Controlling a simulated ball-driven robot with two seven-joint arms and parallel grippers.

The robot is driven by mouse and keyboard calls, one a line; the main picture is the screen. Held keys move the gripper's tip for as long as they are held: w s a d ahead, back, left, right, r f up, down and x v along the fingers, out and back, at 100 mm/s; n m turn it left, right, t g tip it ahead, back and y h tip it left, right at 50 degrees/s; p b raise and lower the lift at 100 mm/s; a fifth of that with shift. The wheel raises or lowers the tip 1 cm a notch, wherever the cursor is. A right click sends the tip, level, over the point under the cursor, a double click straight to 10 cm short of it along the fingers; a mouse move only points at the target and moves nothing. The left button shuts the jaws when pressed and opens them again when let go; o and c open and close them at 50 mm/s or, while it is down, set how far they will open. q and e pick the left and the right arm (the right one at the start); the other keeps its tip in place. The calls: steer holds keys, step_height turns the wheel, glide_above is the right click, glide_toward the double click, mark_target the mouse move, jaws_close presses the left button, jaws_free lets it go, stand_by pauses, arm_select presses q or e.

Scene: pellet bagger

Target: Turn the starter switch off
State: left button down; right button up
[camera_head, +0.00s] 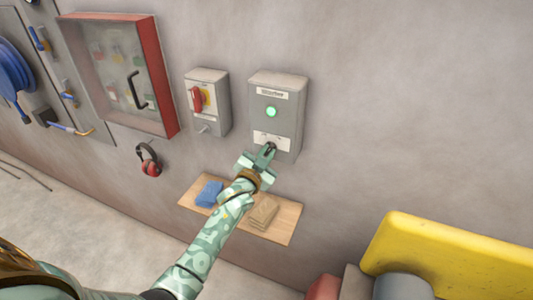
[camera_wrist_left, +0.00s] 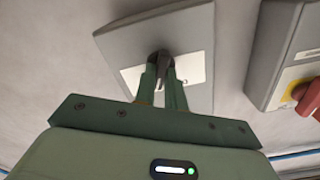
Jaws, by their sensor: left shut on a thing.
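The starter box (camera_head: 277,90) is a grey wall box with a label at the top and a lit green lamp (camera_head: 271,112). A white plate (camera_head: 284,142) sits on its lower face, with the dark starter switch (camera_wrist_left: 163,62) on it. My left gripper (camera_head: 268,150) is at the switch. In the left wrist view its two fingers (camera_wrist_left: 163,75) are closed around the switch lever. The fingers hide part of the lever and the plate's markings. My right gripper is in neither view.
A grey box with a red rotary handle (camera_head: 196,99) is mounted left of the starter box. A wooden shelf (camera_head: 284,232) with a blue cloth (camera_head: 209,194) and a tan cloth (camera_head: 263,213) is below.

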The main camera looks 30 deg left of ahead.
arm_select(q)
steer(key=n+p, duration=0.1)
steer(key=n, duration=0.1)
steer(key=shift+r+n+p, duration=0.15)
steer(key=shift+n+p, duration=0.15)
steer(key=shift+p, duration=0.1)
steer(key=n+p, duration=0.2)
steer(key=n, duration=0.1)
steer(key=shift+n, duration=0.3)
steer(key=shift+a+n+p, duration=0.15)
steer(key=shift+n+p, duration=0.75)
steer(key=shift+n, duration=1.7)
steer(key=c, duration=1.5)
jaws_free()
steer(key=shift+f, duration=0.2)
steer(key=shift+o, duration=0.2)
steer(key=s, duration=1.6)
steer(key=shift+s+d, duration=0.15)
steer(key=shift+d, duration=0.3)
